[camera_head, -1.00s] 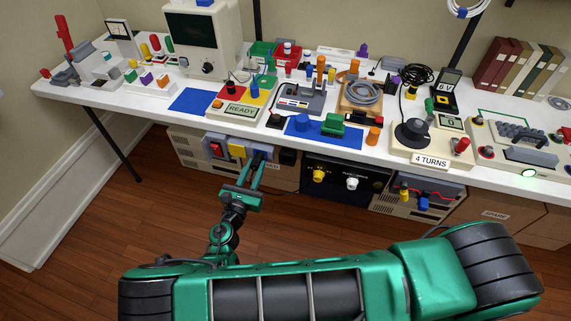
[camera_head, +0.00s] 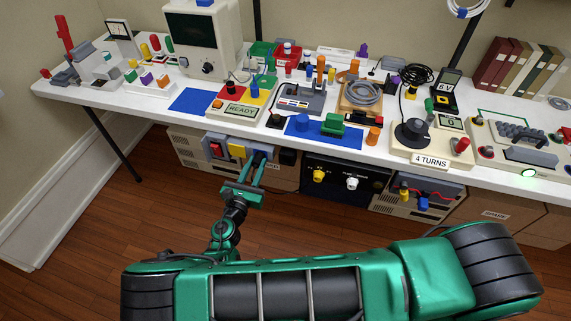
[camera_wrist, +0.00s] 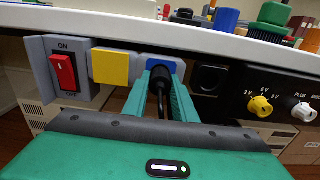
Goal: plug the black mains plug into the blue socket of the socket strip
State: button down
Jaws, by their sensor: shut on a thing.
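The black mains plug (camera_wrist: 160,78) is between the two green fingers of my gripper (camera_wrist: 160,92), which is shut on it. Its cord runs down from it toward the gripper body. The blue socket (camera_wrist: 176,67) is directly behind the plug in the wrist view, and the plug's front overlaps its face. I cannot tell how deep the plug sits, as its front end is hidden. The socket strip (camera_wrist: 85,44) hangs under the table edge. In the head view my gripper (camera_head: 256,165) reaches up to the strip's right part.
Left of the blue socket are a yellow socket (camera_wrist: 117,66) and a red rocker switch (camera_wrist: 63,71). A dark round fitting (camera_wrist: 208,78) is just to the right. The white table edge (camera_wrist: 215,37) runs close above. A black panel with knobs (camera_head: 345,181) is farther right.

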aim_at(256, 166)
jog(key=shift+w+d, duration=0.1)
jog(key=shift+w, duration=0.1)
jog(key=c, duration=1.4)
grip_release()
jog(key=shift+v, duration=3)
